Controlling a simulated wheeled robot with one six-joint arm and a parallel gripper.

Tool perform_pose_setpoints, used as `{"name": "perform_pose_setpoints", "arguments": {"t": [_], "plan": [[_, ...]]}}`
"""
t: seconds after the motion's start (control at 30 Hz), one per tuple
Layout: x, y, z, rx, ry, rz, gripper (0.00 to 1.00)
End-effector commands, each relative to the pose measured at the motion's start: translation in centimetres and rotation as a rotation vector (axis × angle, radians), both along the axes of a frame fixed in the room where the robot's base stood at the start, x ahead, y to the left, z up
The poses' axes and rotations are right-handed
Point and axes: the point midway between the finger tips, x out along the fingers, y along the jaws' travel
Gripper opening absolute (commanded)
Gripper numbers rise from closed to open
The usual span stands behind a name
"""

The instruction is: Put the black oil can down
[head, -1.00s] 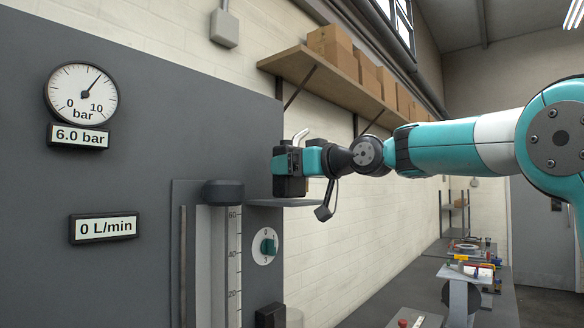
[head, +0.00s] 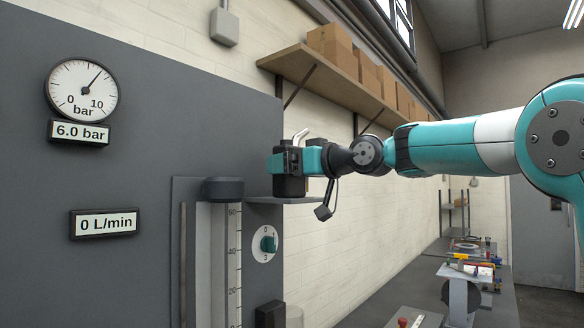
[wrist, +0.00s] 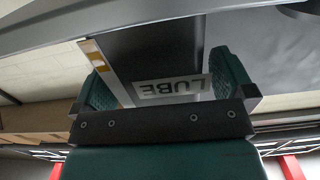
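The black oil can (head: 290,187) stands upright on a small grey shelf (head: 312,200) beside the panel, its pale bent spout (head: 300,135) rising above my gripper. My gripper (head: 287,160) is around the can's upper body, one teal finger at its left side and the other at its right. In the wrist view, the can (wrist: 160,50) with its upside-down LUBE label sits between the fingers of my gripper (wrist: 163,80). A gap shows beside the left finger; the can is close to the right one. The gripper looks open. The can's base meets the shelf.
A wooden shelf with boxes (head: 330,85) runs above. A bench (head: 390,295) lies at lower right.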

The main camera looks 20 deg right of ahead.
Motion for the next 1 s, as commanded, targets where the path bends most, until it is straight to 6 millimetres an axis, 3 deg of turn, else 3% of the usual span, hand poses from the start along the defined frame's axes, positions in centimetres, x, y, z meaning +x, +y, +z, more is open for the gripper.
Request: {"name": "perform_pose_setpoints", "arguments": {"t": [0.27,0.7,1.0], "plan": [[-1.4,-1.1,-0.2,0.001,-0.002,-0.003,1.00],[-10.4,-7.1,0.2,-0.002,-0.003,-0.008,1.00],[-14.0,-9.5,0.7,-0.001,-0.001,-0.004,1.00]]}}
